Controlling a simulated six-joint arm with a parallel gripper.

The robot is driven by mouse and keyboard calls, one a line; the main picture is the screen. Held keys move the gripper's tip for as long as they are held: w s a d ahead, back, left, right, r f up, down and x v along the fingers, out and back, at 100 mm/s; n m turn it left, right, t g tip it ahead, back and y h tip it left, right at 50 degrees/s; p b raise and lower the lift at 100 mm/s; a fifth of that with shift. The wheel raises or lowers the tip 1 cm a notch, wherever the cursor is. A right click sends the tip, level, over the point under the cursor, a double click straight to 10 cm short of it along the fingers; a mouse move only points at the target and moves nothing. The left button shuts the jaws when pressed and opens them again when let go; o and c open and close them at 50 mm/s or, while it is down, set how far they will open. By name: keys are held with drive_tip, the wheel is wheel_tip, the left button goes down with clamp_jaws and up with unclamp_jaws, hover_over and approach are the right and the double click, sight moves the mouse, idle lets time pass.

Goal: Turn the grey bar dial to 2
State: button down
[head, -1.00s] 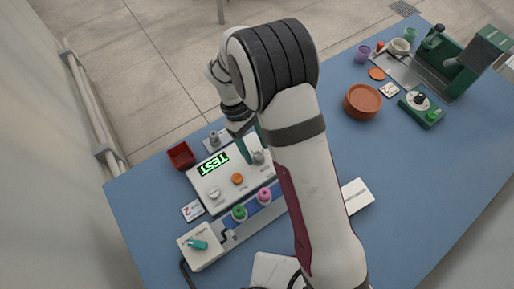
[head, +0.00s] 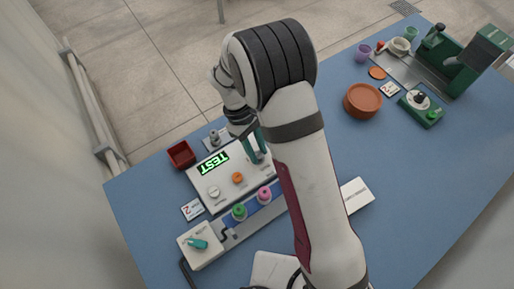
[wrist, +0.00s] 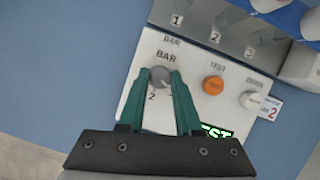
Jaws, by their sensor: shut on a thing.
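The grey bar dial (wrist: 160,77) sits on a white panel (wrist: 196,100) under the word BAR, with a 2 printed beside it. My gripper (wrist: 160,74) has one green finger on each side of the dial and is shut on it. I cannot make out where the dial points. In the head view my gripper (head: 255,157) is down at the far right part of the panel and hides most of the dial.
The panel also has a lit TEST display (head: 213,163), an orange button (head: 237,178) and a white knob (head: 214,192). Green (head: 239,211) and pink (head: 264,194) items stand in front. A red tray (head: 181,155) is at the left.

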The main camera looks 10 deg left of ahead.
drive_tip(key=m+y, duration=0.1)
drive_tip(key=m, duration=0.2)
drive_tip(key=m+g, duration=0.1)
drive_tip(key=m, duration=0.1)
drive_tip(key=shift+w+d+m+y, duration=0.1)
drive_tip(key=shift+m+y, duration=0.3)
drive_tip(key=m+y, duration=0.1)
drive_tip(key=m, duration=0.2)
drive_tip(key=m+y, duration=0.1)
drive_tip(key=m, duration=0.1)
drive_tip(key=shift+d+m+g, duration=0.15)
drive_tip(key=shift+m+g, duration=0.25)
drive_tip(key=c, duration=0.6)
unclamp_jaws()
drive_tip(key=v, duration=1.6)
drive_tip(key=shift+d, duration=0.2)
